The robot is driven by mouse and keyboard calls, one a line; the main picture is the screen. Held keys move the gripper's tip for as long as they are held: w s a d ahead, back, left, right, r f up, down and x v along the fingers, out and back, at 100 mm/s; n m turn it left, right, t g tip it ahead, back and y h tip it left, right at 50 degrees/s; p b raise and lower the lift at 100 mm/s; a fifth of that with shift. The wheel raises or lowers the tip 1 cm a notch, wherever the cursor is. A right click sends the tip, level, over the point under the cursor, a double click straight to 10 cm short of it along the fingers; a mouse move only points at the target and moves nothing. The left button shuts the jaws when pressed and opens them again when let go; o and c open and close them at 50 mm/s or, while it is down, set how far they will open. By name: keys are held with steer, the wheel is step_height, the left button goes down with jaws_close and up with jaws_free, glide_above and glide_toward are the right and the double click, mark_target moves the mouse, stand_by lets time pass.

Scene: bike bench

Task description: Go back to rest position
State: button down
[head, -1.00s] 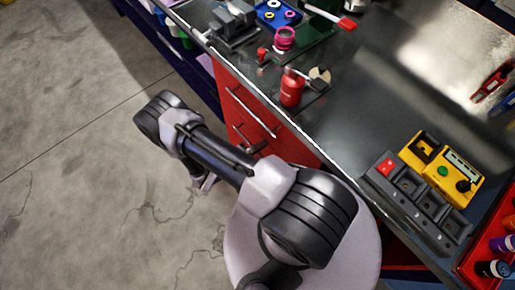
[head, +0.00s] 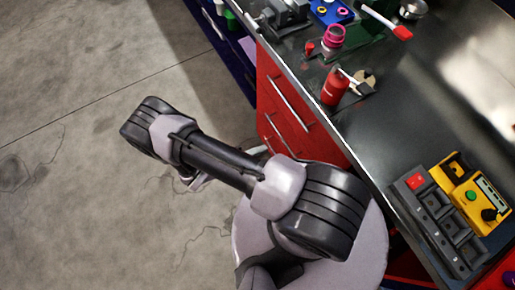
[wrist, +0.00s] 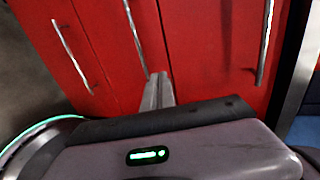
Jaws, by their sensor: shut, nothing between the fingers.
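My arm is folded over the concrete floor in the head view, beside the front of the workbench (head: 425,125). My gripper (wrist: 158,78) shows in the wrist view with its fingers together and nothing between them. It points toward the red drawer fronts (wrist: 205,50) with their long metal handles. I cannot tell from the wrist view whether the fingertips touch the drawers. In the head view the gripper is mostly hidden behind the arm.
The concrete floor (head: 70,170) at the left is clear.

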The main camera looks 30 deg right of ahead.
steer(key=w+a+r+m+g+y, duration=0.2)
steer(key=r+m+y, duration=0.2)
steer(key=r+m, duration=0.6)
steer(key=w+a+r+m+g+y, duration=0.1)
steer(key=a+r+m+g+y, duration=0.15)
steer(key=r+m, duration=0.8)
steer(key=s+a+r+m+t+y, duration=0.1)
steer(key=s+r+m+t+y, duration=0.2)
steer(key=r+m, duration=0.3)
steer(key=s+a+r+m+t+y, duration=0.1)
steer(key=s+r+m+t+y, duration=0.2)
steer(key=r+m, duration=0.4)
steer(key=s+a+r+m+t+y, duration=0.2)
steer(key=r+m, duration=0.5)
steer(key=r, duration=0.5)
steer(key=shift+s+r+t+y, duration=0.25)
steer(key=shift+s+t+y, duration=0.2)
steer(key=shift+t+y, duration=0.5)
